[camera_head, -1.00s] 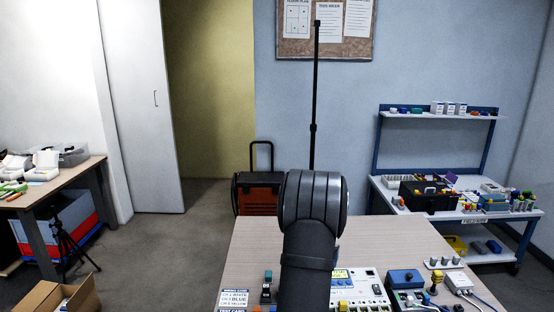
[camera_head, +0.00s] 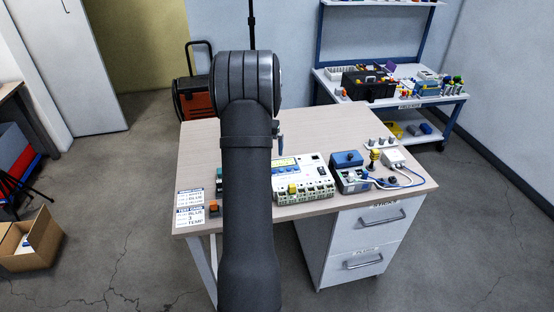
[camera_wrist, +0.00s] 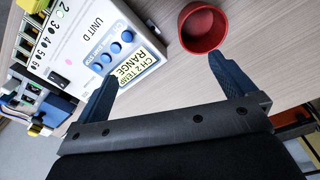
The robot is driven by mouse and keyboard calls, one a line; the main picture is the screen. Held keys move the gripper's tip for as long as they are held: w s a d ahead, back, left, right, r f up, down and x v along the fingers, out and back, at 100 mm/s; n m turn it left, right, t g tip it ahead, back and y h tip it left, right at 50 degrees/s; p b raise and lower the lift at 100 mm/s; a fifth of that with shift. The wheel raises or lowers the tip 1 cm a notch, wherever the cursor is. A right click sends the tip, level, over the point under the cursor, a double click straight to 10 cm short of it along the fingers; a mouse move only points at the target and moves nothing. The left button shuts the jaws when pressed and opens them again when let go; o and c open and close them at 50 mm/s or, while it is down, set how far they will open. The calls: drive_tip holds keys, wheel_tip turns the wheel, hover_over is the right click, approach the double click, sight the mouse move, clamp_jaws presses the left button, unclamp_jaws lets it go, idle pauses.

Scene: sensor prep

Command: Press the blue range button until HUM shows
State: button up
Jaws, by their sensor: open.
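The white unit (camera_head: 312,172), marked UNIT D in the wrist view (camera_wrist: 82,42), lies on the table. Several round blue buttons (camera_wrist: 115,48) sit in a row on its face. Beside them a pale yellow display (camera_wrist: 132,68) reads CH 2 TEMP and RANGE; I see no HUM on it. Which blue button is the range button I cannot tell. My gripper (camera_wrist: 165,72) is open and empty, its blue fingers apart, with the left finger near the display edge of the unit. In the head view my arm hides most of the gripper and part of the unit.
A red cup (camera_wrist: 203,26) stands close to the right finger. A blue-topped box (camera_head: 347,160) with cables and small parts lies right of the unit. A printed test card (camera_head: 190,208) lies at the table's left front corner. The table's back is clear.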

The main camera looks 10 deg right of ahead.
clamp_jaws()
idle(1.5)
